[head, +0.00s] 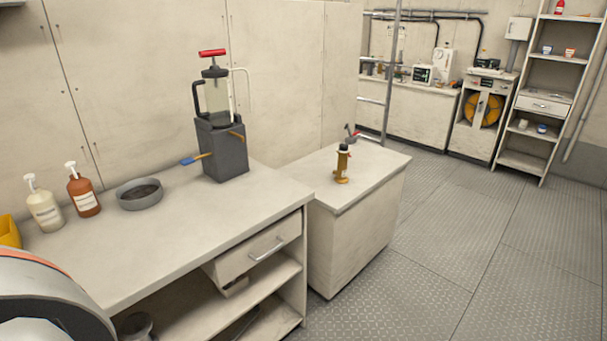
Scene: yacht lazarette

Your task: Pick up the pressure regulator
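A small upright brass-coloured fitting with a dark top (342,163) stands on the separate low cabinet (330,205) in the middle of the head view. A small grey and red part shows just behind its top, and I cannot tell whether the two are joined. This fitting may be the pressure regulator, but it is too small to be sure. Nothing else in view looks more like one. Neither of my grippers is in view.
The nearer counter (200,255) holds a hand pump with a red handle (222,145), a grey bowl (139,194) and two pump bottles (84,190). Clear metal floor (450,260) lies right of the cabinet; shelves (545,90) stand beyond.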

